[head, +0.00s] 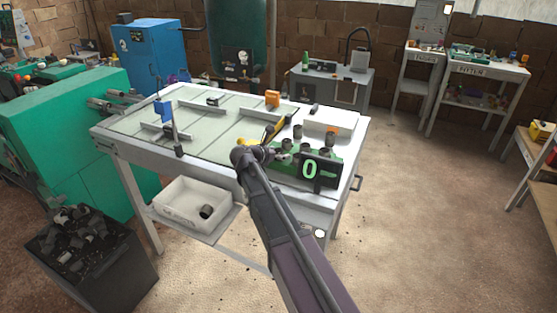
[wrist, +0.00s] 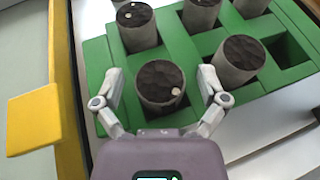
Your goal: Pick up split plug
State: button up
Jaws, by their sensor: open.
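A green rack (wrist: 195,47) holds several grey paper plugs with dark, rough tops. One plug (wrist: 160,88) stands upright between the two fingers of my gripper (wrist: 160,92); a small pale spot shows near its top's edge. The fingers are apart on either side of it, and I cannot tell whether either touches it. Other plugs stand behind it, at upper left (wrist: 137,27) and right (wrist: 237,60). I cannot make out a split on any plug. In the head view my gripper (head: 279,156) is small at the left end of the rack (head: 333,168).
One rack hole (wrist: 288,50) is empty. A white bin (head: 180,205) sits below.

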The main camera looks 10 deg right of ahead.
jog(key=shift+w+d+f, duration=0.2)
jog(key=shift+w+d, duration=0.05)
jog(key=shift+d, duration=0.05)
dwell(0.4)
jog(key=c, duration=1.1)
